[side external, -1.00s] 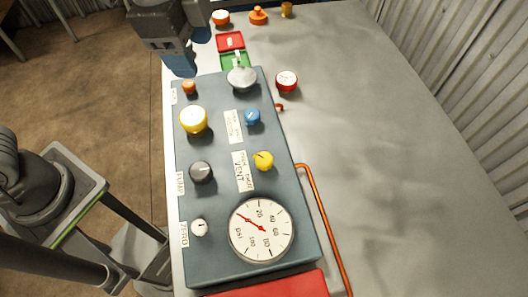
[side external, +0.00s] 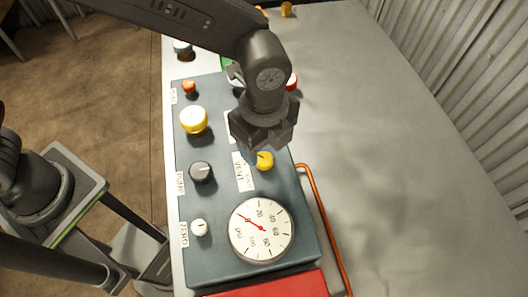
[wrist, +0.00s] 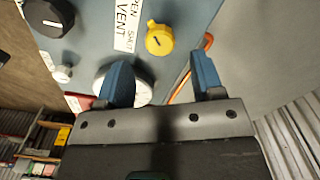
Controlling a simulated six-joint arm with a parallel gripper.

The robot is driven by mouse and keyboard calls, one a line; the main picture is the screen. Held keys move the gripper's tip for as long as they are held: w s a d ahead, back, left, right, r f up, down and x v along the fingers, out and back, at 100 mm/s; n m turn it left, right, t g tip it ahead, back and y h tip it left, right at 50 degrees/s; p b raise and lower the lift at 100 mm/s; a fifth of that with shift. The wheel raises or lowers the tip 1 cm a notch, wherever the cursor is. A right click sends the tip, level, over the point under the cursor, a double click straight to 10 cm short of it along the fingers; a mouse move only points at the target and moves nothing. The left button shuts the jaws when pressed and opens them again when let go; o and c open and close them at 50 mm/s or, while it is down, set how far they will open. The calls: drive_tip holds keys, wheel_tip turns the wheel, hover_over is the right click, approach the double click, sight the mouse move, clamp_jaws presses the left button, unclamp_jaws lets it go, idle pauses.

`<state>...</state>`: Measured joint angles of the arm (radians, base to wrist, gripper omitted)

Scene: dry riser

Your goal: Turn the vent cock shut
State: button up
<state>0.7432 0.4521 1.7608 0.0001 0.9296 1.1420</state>
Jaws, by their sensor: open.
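The vent cock is a small yellow knob (side external: 264,160) on the grey-blue panel (side external: 220,262), beside a white label reading VENT (side external: 241,172). In the wrist view the yellow knob (wrist: 159,39) has a dark pointer mark, and its label (wrist: 127,25) shows OPEN and SHUT, partly cut off. My gripper (side external: 264,140) is just above and behind the knob in the side view, apart from it as far as I can tell. In the wrist view my gripper (wrist: 163,75) has its two blue fingers spread, with nothing between them. The knob lies beyond the fingertips.
A round white gauge (side external: 262,229) sits close to the vent knob. A copper pipe (side external: 322,225) runs along the right edge. The bench at right is clear.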

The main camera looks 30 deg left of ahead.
sight(264, 158)
drive_tip(key=shift+f, duration=2.35)
drive_tip(key=c, duration=0.9)
